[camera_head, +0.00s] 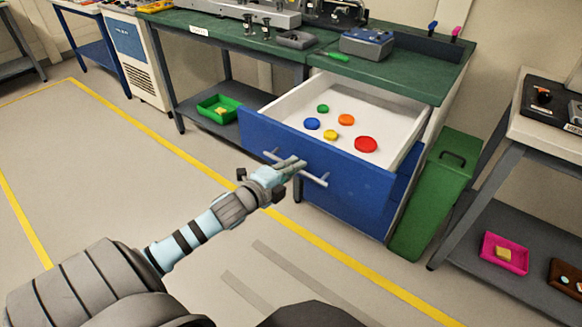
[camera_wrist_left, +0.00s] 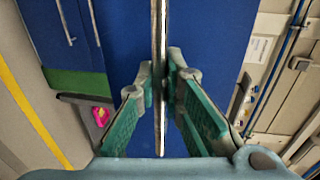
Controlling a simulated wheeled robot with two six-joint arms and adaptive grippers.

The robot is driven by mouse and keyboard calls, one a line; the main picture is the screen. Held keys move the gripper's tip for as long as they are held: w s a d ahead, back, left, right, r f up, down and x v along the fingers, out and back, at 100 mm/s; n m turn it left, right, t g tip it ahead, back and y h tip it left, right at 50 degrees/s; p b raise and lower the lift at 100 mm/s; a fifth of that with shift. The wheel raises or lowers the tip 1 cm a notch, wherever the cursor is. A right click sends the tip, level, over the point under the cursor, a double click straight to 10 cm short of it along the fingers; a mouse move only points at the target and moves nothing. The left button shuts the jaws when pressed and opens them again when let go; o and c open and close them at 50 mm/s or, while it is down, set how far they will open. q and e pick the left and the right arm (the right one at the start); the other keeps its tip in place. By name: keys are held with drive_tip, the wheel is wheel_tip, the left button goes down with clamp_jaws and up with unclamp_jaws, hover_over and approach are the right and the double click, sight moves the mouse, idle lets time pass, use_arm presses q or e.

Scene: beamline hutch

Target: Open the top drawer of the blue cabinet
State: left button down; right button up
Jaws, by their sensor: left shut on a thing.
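The blue cabinet (camera_head: 345,203) stands under the green-topped bench. Its top drawer (camera_head: 262,131) is pulled well out, showing a white inside with several coloured round discs, among them a red disc (camera_head: 366,144) and a blue disc (camera_head: 312,124). A silver bar handle (camera_head: 314,179) runs across the drawer front. My left gripper (camera_head: 297,165) is at the middle of this handle and shut on it. In the left wrist view the handle (camera_wrist_left: 158,60) passes between the fingers (camera_wrist_left: 160,95), with the blue front behind. My right gripper is not in view.
A green bin (camera_head: 432,195) stands right of the cabinet. A grey side table (camera_head: 535,125) with a pink tray (camera_head: 504,253) on its lower shelf is at the right. A green tray (camera_head: 218,108) sits on the bench's lower shelf. The floor left of the drawer is clear.

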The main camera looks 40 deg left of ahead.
use_arm(q)
drive_tip(key=c, duration=2)
unclamp_jaws()
drive_tip(key=shift+f, duration=0.15)
drive_tip(key=shift+c, duration=0.2)
drive_tip(key=o, duration=0.3)
drive_tip(key=shift+d, duration=0.1)
drive_tip(key=shift+o, duration=0.3)
drive_tip(key=shift+s+r, duration=0.15)
drive_tip(key=shift+r, duration=0.05)
drive_tip(key=s+r, duration=0.2)
drive_tip(key=s, duration=1)
drive_tip(key=shift+r, duration=0.15)
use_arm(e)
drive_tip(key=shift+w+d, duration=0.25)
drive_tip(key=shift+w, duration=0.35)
